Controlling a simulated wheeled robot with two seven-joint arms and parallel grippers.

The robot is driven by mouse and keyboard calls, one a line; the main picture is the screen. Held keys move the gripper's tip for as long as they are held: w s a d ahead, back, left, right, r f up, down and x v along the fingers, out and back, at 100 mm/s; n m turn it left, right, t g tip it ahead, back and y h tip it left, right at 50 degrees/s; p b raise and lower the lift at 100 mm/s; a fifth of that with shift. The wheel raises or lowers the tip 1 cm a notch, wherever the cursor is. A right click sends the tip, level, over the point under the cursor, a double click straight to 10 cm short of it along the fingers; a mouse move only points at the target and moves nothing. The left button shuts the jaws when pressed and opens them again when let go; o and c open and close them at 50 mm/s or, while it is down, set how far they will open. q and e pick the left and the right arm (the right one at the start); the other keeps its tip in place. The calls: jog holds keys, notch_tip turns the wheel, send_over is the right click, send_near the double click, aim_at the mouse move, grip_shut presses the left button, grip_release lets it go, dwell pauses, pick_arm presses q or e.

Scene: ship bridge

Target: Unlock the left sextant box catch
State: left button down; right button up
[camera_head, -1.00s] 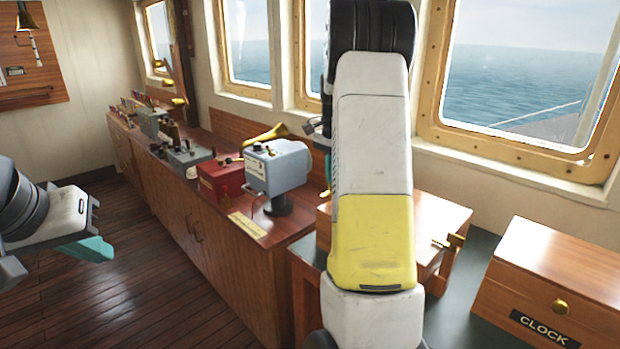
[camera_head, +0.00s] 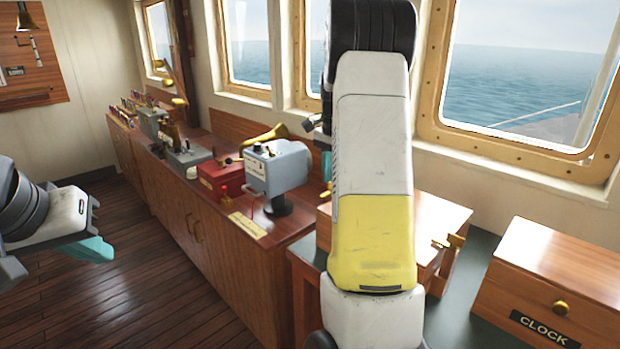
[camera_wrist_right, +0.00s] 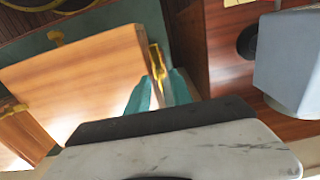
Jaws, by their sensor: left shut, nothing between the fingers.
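The wooden sextant box (camera_head: 440,215) stands on the dark green table, largely hidden behind my right arm in the head view. Its right brass catch (camera_head: 452,241) shows at its right end. In the right wrist view the box (camera_wrist_right: 85,75) lies at left, with the left catch (camera_wrist_right: 157,62) on its edge nearest the blue-grey instrument. My right gripper (camera_wrist_right: 160,85) has its teal fingers apart, one on each side of this catch; contact is unclear. A bit of teal finger shows beside my arm in the head view. My left gripper (camera_head: 100,250) is shut and empty, over the floor.
A wooden box labelled CLOCK (camera_head: 560,275) stands at the right. A blue-grey instrument (camera_head: 278,168) and a red box (camera_head: 220,180) stand on the long wooden cabinet (camera_head: 250,270) at left. Windows line the wall behind. The floor at left is clear.

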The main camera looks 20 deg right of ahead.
notch_tip(320, 180, up, 7)
dwell(0.3)
jog(key=shift+r, duration=0.15)
jog(key=s+a+r+n+t+y, duration=0.1)
jog(key=s+a+r+n+t, duration=0.1)
jog(key=s+a+r+n, duration=0.35)
jog(key=s+a+f+n+t, duration=0.2)
jog(key=s+a+n, duration=0.2)
jog(key=s+a, duration=0.4)
jog(key=s+a+f+n+t+y, duration=0.1)
jog(key=s+a+f+n+t, duration=0.1)
jog(key=s+a+n, duration=0.2)
jog(key=s+a, duration=0.3)
jog(key=s, duration=0.5)
jog(key=shift+a+n, duration=0.35)
jog(key=shift+a, duration=0.05)
